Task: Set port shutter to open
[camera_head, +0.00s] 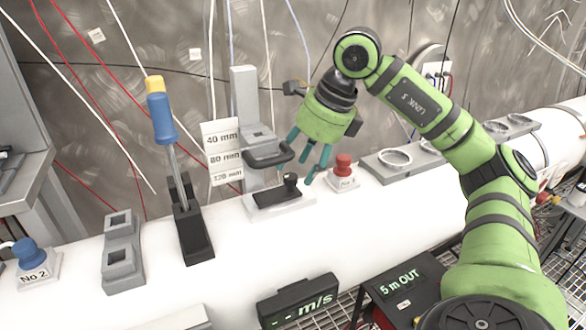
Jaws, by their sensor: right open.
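My right gripper (309,160) hangs down from the green arm with its teal fingers spread and empty. Beside and just left of its fingertips is a black knob (291,181) on a dark slotted slide (277,194) set in a pale base. The fingers look apart from the knob. No label reading port shutter can be made out, so I cannot tell for sure that this slide is the shutter or which position it is in. My left gripper does not show.
A grey post with a dark curved handle (272,157) stands behind the slide, beside a millimetre scale card (222,151). A red button (343,164) is close right of the fingers. A speed display (299,308) sits in front.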

